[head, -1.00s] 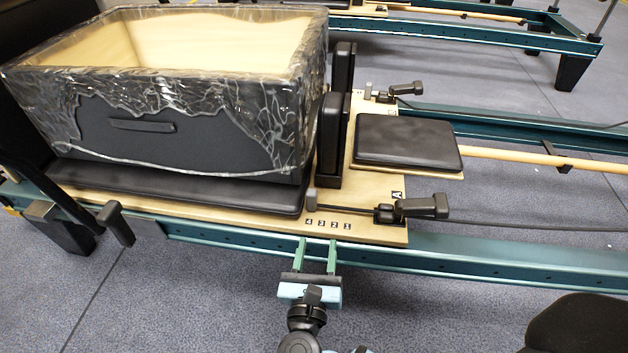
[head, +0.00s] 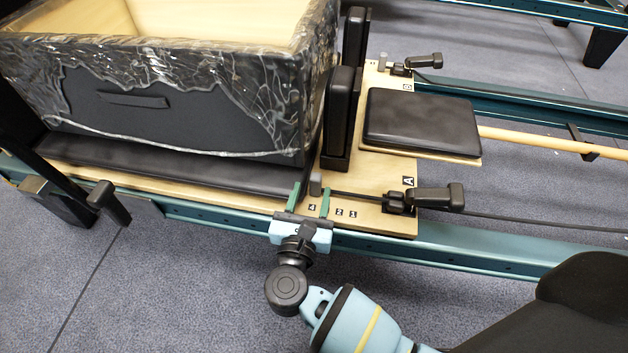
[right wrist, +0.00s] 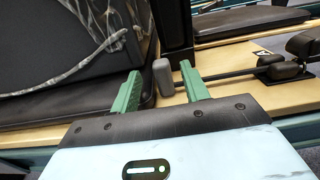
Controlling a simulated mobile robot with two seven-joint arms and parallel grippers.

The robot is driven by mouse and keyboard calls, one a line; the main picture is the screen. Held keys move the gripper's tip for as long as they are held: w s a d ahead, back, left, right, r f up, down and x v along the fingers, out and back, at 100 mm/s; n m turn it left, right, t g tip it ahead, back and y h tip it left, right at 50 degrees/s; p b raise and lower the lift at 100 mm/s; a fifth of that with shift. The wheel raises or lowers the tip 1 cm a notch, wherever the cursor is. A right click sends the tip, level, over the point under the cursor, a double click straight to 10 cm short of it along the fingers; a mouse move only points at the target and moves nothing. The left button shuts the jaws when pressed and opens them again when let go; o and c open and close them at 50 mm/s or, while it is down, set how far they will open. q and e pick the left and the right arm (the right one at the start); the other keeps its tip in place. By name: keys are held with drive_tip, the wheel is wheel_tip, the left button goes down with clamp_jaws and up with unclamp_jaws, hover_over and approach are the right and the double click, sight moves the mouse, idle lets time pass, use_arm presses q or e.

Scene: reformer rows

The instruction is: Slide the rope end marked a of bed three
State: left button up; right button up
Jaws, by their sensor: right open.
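The rope end (head: 316,181) is a small grey stopper at the end of a dark rope on the wooden board (head: 375,215). The rope runs right to a black cleat (head: 399,201) by the label A (head: 408,181). Number labels lie along the board's near edge. My right gripper (head: 311,192) is open, its green fingers on either side of the grey stopper. In the right wrist view, the stopper (right wrist: 163,78) appears between the fingertips, nearer the right one. Contact cannot be told. My left gripper is not in view.
A black bin (head: 190,118) with a clear plastic cover stands left on a dark pad (head: 170,168). Black upright shoulder blocks (head: 340,125) stand just behind the stopper. A black headrest (head: 420,122) lies at right. Teal rails (head: 470,250) run along the frame.

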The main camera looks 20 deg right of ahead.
sight(315, 181)
drive_tip(key=shift+b+x, duration=0.3)
drive_tip(key=shift+x, duration=1.7)
drive_tip(key=shift+c, duration=0.3)
clamp_jaws()
